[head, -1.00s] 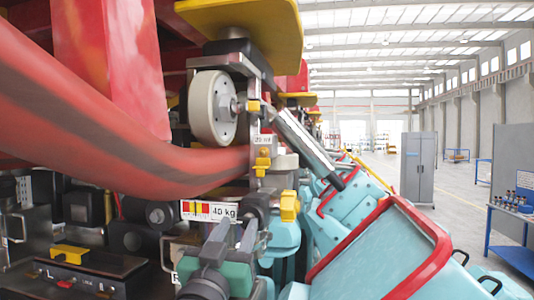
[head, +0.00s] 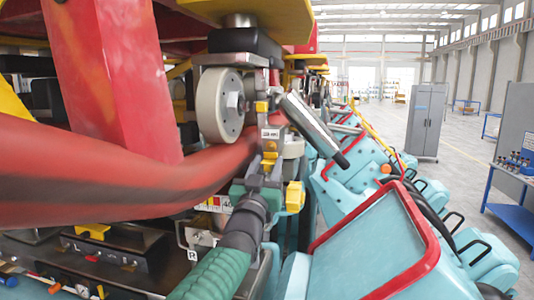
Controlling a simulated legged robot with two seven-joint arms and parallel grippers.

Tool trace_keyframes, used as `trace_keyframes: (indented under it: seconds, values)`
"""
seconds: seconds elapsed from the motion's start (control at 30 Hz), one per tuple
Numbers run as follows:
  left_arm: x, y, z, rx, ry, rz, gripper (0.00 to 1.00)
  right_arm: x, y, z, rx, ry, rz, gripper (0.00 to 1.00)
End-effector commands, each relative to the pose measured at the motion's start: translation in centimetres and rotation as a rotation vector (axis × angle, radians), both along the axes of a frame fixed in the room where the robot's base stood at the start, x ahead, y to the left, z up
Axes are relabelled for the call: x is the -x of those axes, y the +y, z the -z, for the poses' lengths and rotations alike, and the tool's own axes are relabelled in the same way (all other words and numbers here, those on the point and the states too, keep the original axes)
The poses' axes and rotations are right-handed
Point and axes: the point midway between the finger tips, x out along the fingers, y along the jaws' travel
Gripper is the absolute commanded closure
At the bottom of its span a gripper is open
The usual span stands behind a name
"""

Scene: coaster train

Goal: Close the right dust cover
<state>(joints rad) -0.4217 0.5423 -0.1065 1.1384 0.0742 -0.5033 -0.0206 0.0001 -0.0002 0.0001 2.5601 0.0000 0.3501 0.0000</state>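A white plate marked R (head: 192,254) shows at the lower middle, beside a metal housing (head: 205,236) partly hidden behind my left arm. I cannot make out for sure which part is the right dust cover, nor whether it is open. My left gripper (head: 269,152), with a teal and grey wrist, reaches up from the bottom to the bracket with yellow parts below the white wheel (head: 218,105). Its fingers overlap the bracket in the view; whether they touch or grip it is unclear. My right gripper is out of view.
A thick red tube (head: 110,185) crosses from the left just above the housing. A control panel (head: 120,265) lies at lower left. A grey cylinder (head: 312,128) slants beside the wheel. Teal cars with red rims (head: 425,235) fill the right. A blue bench (head: 515,213) stands beyond on open floor.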

Motion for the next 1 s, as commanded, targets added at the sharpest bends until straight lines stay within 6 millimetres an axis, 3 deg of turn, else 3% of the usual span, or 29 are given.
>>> trace_keyframes:
  seconds: [0.2,0.53,0.77,1.0]
  values:
    - [-0.3,0.0,0.3,-0.001,0.004,0.0,0.6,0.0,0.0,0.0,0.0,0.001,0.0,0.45]
    - [-0.2,0.0,0.3,-0.001,0.004,0.0,1.0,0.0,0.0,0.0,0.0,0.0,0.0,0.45]
    - [-0.1,0.0,0.0,-0.012,0.039,-0.001,1.0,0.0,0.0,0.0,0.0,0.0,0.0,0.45]
    - [0.3,0.1,-0.9,-0.08,0.24,-0.001,1.0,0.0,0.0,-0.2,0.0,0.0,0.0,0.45]
